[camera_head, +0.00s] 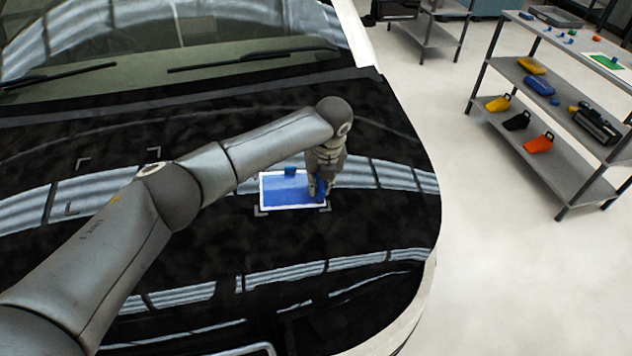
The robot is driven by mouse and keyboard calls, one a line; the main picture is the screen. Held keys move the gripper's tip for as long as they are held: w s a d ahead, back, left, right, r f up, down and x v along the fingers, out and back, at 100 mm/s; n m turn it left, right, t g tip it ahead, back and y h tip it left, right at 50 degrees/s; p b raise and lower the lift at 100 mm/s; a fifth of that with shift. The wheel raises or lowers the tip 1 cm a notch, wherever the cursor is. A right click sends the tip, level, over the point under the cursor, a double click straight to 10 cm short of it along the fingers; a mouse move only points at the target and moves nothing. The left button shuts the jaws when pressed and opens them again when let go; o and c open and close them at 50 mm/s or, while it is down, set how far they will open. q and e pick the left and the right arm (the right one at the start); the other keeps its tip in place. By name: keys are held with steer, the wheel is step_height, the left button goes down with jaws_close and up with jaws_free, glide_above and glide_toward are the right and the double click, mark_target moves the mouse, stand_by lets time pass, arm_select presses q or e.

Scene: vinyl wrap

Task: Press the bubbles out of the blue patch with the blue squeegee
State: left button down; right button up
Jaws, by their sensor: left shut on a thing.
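The blue patch (285,193) lies on the black car hood (225,235), with a white border around it and grey corner marks near its edges. My left gripper (320,188) points down over the patch's right end, shut on the blue squeegee (319,190), which is mostly hidden by the fingers. The squeegee appears to be at the patch's surface, but I cannot tell if it touches. Bubbles are too small to make out. My right gripper is not in view.
The windshield and wipers (240,60) lie behind the hood. At the right, a grey shelf cart (545,130) holds yellow, black, orange and blue items, with a green sheet (606,62) on top. The floor between car and cart is clear.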

arm_select(q)
steer(key=shift+w+d+f, duration=0.1)
steer(key=shift+d, duration=0.5)
steer(key=shift+r+p, duration=0.55)
steer(key=shift+r, duration=0.05)
steer(key=p+v, duration=0.6)
steer(key=shift+f, duration=0.1)
